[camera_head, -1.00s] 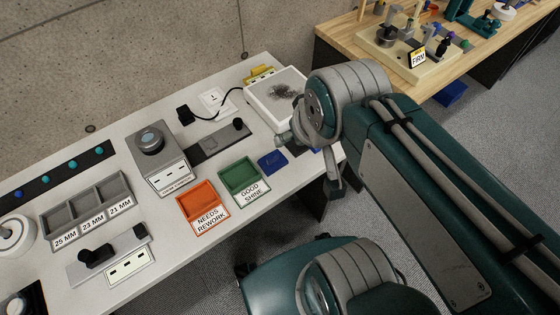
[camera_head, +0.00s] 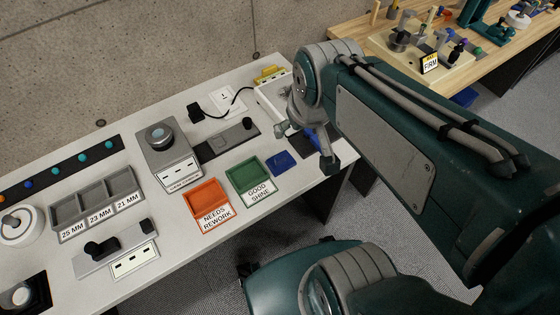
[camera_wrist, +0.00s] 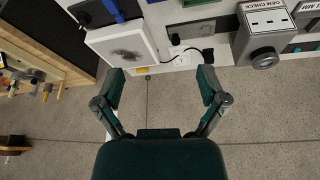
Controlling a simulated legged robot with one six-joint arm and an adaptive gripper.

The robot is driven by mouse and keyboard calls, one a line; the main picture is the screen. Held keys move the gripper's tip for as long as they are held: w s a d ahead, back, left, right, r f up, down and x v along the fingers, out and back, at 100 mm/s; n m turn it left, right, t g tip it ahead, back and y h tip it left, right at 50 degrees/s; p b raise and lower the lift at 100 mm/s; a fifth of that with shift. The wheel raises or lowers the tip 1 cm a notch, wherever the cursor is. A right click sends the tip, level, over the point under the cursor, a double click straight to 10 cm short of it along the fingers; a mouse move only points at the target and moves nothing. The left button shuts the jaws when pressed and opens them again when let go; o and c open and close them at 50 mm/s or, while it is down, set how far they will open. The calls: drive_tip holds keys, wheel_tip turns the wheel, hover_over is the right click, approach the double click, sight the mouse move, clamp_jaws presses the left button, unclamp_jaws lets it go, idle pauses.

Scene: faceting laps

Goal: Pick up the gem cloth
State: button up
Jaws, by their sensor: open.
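A flat, dark blue square that looks like the gem cloth (camera_head: 282,162) lies on the white bench, right of the green tray. My gripper (camera_head: 304,148) is open and empty above the bench's right end, close to the cloth on its right side in the head view. In the wrist view my gripper (camera_wrist: 162,75) has its two fingers wide apart with nothing between them. Only a bit of blue, perhaps the cloth, shows at the top edge there.
The green GOOD SHINE tray (camera_head: 248,174) and orange NEEDS REWORK tray (camera_head: 207,198) stand left of the cloth. A white smudged plate (camera_wrist: 122,46) and a blue strip on a dark mat (camera_wrist: 95,14) are near my gripper. A grey gem check box (camera_head: 166,152) stands farther left.

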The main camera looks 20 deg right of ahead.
drive_tip(key=w+f+n+g, duration=0.1)
drive_tip(key=w+f+g, duration=0.1)
drive_tip(key=w+f, duration=0.5)
drive_tip(key=n+g, duration=0.1)
drive_tip(key=g, duration=0.1)
hover_over(280, 156)
wheel_tip(280, 156, down, 9)
drive_tip(key=f, duration=0.5)
drive_tip(key=shift+a+f, duration=0.2)
drive_tip(key=shift+f, duration=0.05)
drive_tip(key=shift+d+f, duration=0.15)
drive_tip(key=shift+f, duration=1.2)
drive_tip(key=shift+d+f, duration=0.15)
drive_tip(key=shift+f, duration=1.2)
drive_tip(key=c, duration=1.2)
